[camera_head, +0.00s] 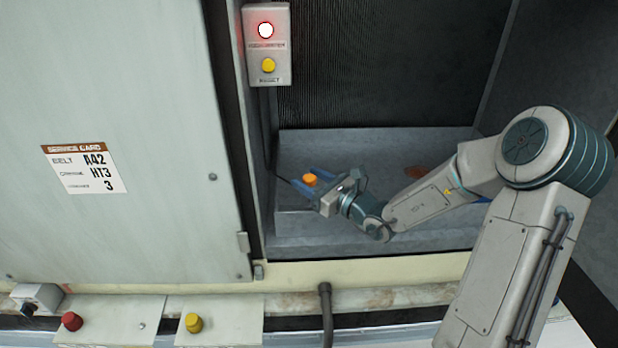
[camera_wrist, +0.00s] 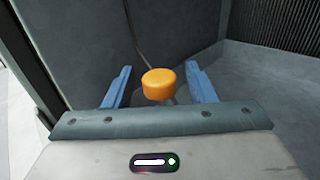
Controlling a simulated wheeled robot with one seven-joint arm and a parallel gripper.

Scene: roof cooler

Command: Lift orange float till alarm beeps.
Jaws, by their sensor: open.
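The orange float (camera_head: 310,180) is a small round-topped cylinder inside the grey basin of the cooler, near its left wall. In the wrist view the float (camera_wrist: 158,84) sits between the two blue fingers of my gripper (camera_wrist: 159,86), with a gap on each side. My gripper (camera_head: 312,187) is open around it in the head view. A thin dark rod runs up behind the float in the wrist view. The alarm box (camera_head: 266,45) on the post has a lit red lamp (camera_head: 265,30) and a yellow button (camera_head: 268,65).
The basin (camera_head: 440,137) has a raised rim and a rusty brown patch (camera_head: 418,172) on its floor. A door panel with a service card (camera_head: 85,169) stands at left. Red (camera_head: 72,321) and yellow (camera_head: 193,323) knobs and a black hose (camera_head: 325,312) are along the front.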

